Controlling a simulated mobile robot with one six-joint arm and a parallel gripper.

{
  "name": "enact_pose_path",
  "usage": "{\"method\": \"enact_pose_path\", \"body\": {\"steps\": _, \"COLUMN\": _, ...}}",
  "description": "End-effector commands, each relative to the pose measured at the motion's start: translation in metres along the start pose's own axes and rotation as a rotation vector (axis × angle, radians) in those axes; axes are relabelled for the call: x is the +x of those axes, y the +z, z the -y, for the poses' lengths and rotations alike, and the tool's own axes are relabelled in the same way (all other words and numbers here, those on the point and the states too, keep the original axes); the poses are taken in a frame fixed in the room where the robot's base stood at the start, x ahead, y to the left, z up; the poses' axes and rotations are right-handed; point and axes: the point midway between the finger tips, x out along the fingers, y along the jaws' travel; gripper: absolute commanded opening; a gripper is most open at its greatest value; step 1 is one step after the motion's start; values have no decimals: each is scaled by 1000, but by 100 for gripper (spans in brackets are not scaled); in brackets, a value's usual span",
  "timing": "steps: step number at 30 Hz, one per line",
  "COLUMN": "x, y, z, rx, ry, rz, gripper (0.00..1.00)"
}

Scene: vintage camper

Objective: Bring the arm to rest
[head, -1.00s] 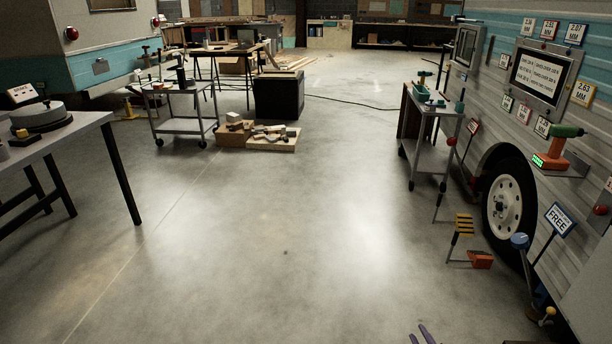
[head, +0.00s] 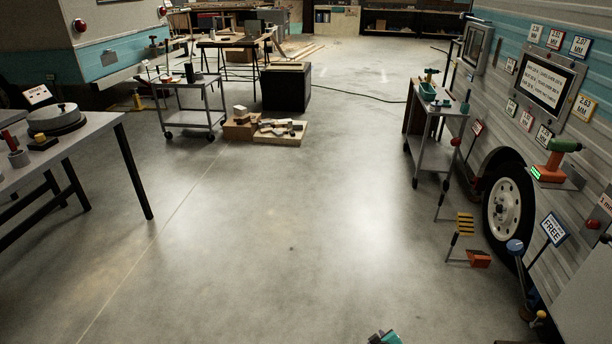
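Only a small teal and dark piece (head: 384,337) shows at the bottom edge of the head view, right of centre. It seems to be part of my arm or gripper, cut off by the frame edge. I cannot make out two fingertips, so whether my gripper is open or shut does not show. Nothing held is visible. The rest of my arm is out of view.
Open concrete floor (head: 285,220) lies ahead. A grey table (head: 85,135) stands at left, a tool cart (head: 190,122) beyond it. At right are a cart (head: 432,155), the camper's wheel (head: 508,207), a yellow-striped stand (head: 463,225) and a blue-topped post (head: 515,247).

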Motion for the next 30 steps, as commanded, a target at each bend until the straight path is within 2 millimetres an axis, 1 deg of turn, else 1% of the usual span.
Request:
{"method": "enact_pose_path", "body": {"steps": 1, "x": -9, "y": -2, "z": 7, "rx": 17, "ry": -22, "rz": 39, "gripper": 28}}
{"method": "enact_pose_path", "body": {"steps": 8, "x": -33, "y": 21, "z": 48, "rx": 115, "ry": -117, "rz": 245, "gripper": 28}}
{"method": "enact_pose_path", "body": {"steps": 12, "x": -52, "y": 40, "z": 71, "rx": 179, "ry": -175, "rz": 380, "gripper": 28}}
{"method": "enact_pose_path", "body": {"steps": 17, "x": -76, "y": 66, "z": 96, "rx": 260, "ry": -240, "rz": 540, "gripper": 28}}
{"method": "enact_pose_path", "body": {"steps": 21, "x": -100, "y": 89, "z": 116, "rx": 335, "ry": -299, "rz": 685, "gripper": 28}}
{"method": "enact_pose_path", "body": {"steps": 24, "x": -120, "y": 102, "z": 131, "rx": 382, "ry": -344, "rz": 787, "gripper": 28}}
{"method": "enact_pose_path", "body": {"steps": 30, "x": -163, "y": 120, "z": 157, "rx": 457, "ry": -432, "rz": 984, "gripper": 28}}
